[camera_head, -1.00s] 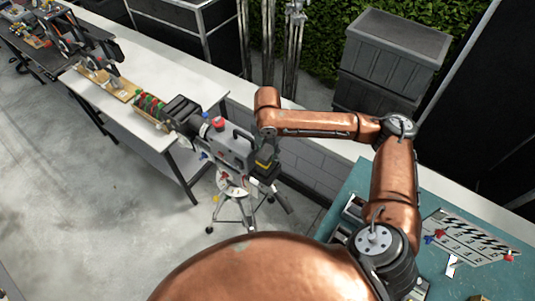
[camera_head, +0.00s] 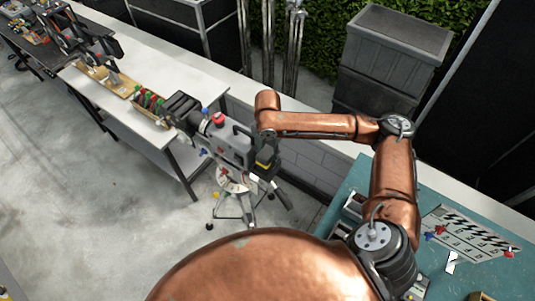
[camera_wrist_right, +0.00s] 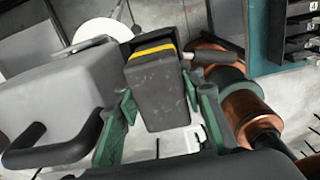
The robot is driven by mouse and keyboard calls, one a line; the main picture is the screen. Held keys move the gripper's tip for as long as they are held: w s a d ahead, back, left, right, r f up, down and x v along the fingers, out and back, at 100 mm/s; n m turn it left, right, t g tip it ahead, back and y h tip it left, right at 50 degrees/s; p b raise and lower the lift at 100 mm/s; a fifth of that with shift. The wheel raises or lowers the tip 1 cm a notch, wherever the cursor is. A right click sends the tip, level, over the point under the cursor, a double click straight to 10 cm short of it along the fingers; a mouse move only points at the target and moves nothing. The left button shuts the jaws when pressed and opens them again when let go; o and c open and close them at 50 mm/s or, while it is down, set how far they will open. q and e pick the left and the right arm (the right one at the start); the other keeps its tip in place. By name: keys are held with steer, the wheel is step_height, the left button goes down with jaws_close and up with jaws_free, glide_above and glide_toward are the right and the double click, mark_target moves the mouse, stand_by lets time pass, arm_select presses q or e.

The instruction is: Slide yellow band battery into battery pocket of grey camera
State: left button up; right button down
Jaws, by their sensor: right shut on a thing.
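The grey camera (camera_head: 232,148) stands on a tripod in the middle of the head view, its black lens end toward the left table. My right gripper (camera_wrist_right: 158,88) is shut on the yellow band battery (camera_wrist_right: 158,98), a dark block with a yellow stripe near its far end. Its green fingers are on both sides of the block. In the head view the battery (camera_head: 264,164) is at the camera's right end, partly hidden by my arm. The camera body (camera_wrist_right: 62,98) fills the left of the wrist view. The pocket is hidden, so I cannot tell whether the battery is inside it.
A white table (camera_head: 205,80) with a wooden crate (camera_head: 150,104) stands at left. A teal table (camera_head: 345,185) with a clapperboard (camera_head: 468,236) is at right. A low pale wall (camera_head: 310,130) runs behind the camera. Grey floor is open at left.

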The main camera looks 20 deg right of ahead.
steer(key=shift+f, duration=0.45)
steer(key=c, duration=1.2)
jaws_free()
steer(key=shift+r, duration=0.1)
step_height(320, 180, up, 11)
steer(key=shift+f, duration=0.1)
steer(key=shift+r, duration=0.55)
steer(key=shift+d, duration=0.1)
steer(key=shift+s+f, duration=0.1)
